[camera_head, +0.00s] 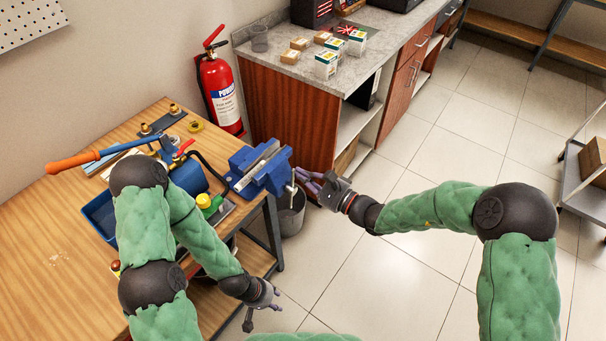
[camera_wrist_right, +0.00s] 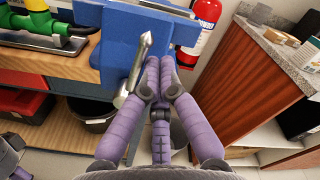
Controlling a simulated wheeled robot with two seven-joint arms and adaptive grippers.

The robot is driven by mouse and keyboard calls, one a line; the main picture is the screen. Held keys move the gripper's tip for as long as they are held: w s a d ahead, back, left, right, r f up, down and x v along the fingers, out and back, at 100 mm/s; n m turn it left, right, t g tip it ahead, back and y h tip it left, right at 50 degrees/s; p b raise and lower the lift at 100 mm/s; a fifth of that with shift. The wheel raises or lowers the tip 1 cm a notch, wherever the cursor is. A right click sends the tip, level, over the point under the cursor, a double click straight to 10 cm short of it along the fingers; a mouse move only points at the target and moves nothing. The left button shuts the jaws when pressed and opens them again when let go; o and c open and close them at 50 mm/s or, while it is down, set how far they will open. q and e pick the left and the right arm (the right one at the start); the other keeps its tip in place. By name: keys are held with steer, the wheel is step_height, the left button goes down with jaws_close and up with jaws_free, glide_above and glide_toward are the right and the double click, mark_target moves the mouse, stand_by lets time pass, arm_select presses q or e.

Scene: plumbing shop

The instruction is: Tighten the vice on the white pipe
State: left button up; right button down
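The blue vice (camera_head: 275,176) is fixed at the right end of the wooden workbench; its blue body (camera_wrist_right: 185,35) fills the top of the right wrist view. A pale bar (camera_head: 258,160) lies along the jaws; I cannot tell if it is the white pipe or a jaw face. The silver vice handle (camera_wrist_right: 136,72) hangs slanted at the vice's front. My right gripper (camera_head: 298,178) is at the handle, its purple fingertips (camera_wrist_right: 160,62) together just right of it; contact is unclear. My left gripper (camera_head: 264,308) is open and empty, low in front of the bench.
The workbench (camera_head: 50,220) carries a blue tray (camera_head: 98,214), an orange-handled tool (camera_head: 75,160) and fittings. A dark bin (camera_head: 291,215) stands below the vice. A fire extinguisher (camera_head: 220,95) and a red-brown cabinet (camera_head: 290,115) stand behind.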

steer(key=shift+s+a+r, duration=0.3)
steer(key=shift+s+a, duration=0.05)
steer(key=shift+s, duration=0.15)
steer(key=shift+s+a, duration=0.1)
steer(key=shift+s+a+r+p, duration=0.1)
steer(key=shift+s+a+p, duration=0.25)
steer(key=shift+s, duration=0.2)
steer(key=shift+s+a, duration=0.35)
steer(key=shift+s, duration=0.1)
steer(key=shift+a, duration=0.1)
